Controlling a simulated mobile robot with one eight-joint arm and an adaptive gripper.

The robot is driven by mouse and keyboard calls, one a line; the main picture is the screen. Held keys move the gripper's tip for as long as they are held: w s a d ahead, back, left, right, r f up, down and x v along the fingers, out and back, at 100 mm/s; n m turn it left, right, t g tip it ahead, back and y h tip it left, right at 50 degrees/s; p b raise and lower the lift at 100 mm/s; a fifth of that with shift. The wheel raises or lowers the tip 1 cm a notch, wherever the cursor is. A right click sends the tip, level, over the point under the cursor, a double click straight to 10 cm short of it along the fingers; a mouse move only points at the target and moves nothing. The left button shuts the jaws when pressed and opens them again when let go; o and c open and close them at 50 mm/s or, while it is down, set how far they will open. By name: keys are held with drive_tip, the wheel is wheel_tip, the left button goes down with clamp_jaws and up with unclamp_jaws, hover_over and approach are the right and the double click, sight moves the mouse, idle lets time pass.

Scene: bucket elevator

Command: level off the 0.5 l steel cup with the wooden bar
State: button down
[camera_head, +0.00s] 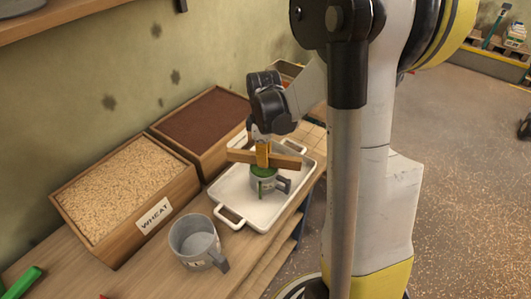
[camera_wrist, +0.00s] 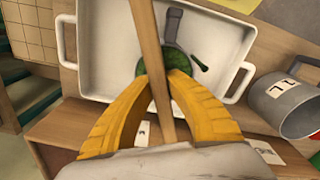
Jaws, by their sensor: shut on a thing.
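The small grey steel cup (camera_head: 257,185) stands upright in a white tray (camera_head: 230,200), its dark handle to the right. Green fill (camera_head: 261,170) shows at its top. The wrist view shows the cup's handle (camera_wrist: 174,22) and the green fill (camera_wrist: 170,62) partly hidden behind the bar. A thin green piece (camera_wrist: 199,62) shows beside the cup. My gripper (camera_head: 263,154), with yellow fingers, is shut on the wooden bar (camera_head: 284,161), which also shows in the wrist view (camera_wrist: 149,45). The bar lies roughly level across the cup's top; I cannot tell whether it touches the rim.
A larger empty grey cup (camera_head: 190,240), marked 1 L in the wrist view, stands left of the tray. A wooden bin labelled WHEAT (camera_head: 155,217) and a bin of brown grain (camera_head: 200,130) stand along the wall. A green object (camera_head: 22,283) lies at lower left.

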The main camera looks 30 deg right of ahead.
drive_tip(key=s+a+r+p, duration=0.3)
drive_tip(key=s+a+r, duration=0.1)
drive_tip(key=s+a, duration=0.1)
drive_tip(key=shift+s+a+r+p, duration=0.3)
drive_tip(key=shift+s+a+p, duration=0.05)
idle(1.1)
